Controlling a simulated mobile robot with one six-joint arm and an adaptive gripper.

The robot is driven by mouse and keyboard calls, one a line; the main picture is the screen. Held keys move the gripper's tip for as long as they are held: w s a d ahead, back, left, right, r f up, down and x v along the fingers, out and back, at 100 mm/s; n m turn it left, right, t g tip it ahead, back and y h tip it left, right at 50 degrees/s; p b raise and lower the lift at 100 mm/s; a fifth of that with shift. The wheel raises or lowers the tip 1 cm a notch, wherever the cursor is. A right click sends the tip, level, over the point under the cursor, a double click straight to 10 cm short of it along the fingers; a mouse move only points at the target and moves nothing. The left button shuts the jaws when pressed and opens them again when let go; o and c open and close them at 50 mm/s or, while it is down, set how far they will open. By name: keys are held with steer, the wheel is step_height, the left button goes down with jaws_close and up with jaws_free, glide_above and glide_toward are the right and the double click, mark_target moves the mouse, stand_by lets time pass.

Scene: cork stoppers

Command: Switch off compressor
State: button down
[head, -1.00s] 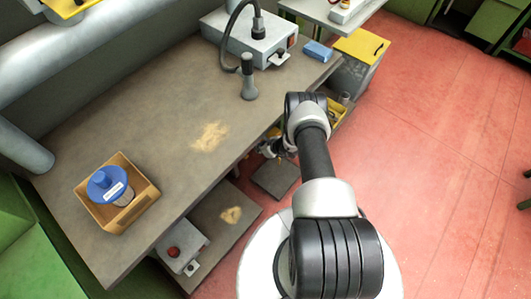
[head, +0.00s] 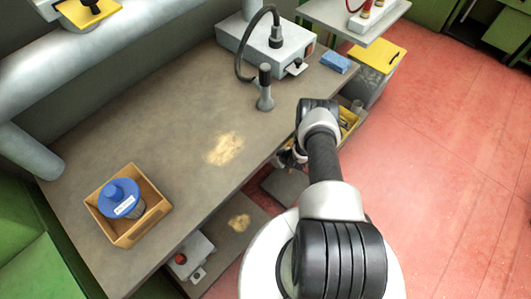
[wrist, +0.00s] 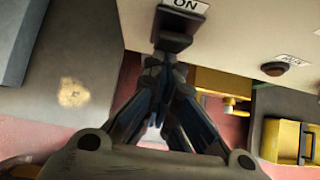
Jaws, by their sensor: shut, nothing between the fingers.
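In the wrist view, a pale housing (wrist: 230,28) carries an ON label (wrist: 186,5) and a black switch (wrist: 171,40) below it. I take this housing to be the compressor; the head view does not show its switch. My gripper (wrist: 163,62) is shut and empty, its fingertips at the lower edge of the black switch. I cannot tell whether they touch it. A dark reddish round button or lamp (wrist: 274,69) with a small label sits to the right. In the head view, my gripper (head: 289,158) is low beside the workbench edge, partly hidden by my arm.
The workbench (head: 130,125) holds a wooden box (head: 160,208) with a blue-lidded jar (head: 119,196), and a grey unit (head: 262,42) with a hose. A red-button box (head: 190,258) stands below the bench. Yellow containers (wrist: 280,138) are close right. Red floor (head: 430,180) is open.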

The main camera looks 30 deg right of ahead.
steer(key=shift+w+a+r, duration=0.1)
steer(key=shift+w+r, duration=0.1)
steer(key=shift+r, duration=0.05)
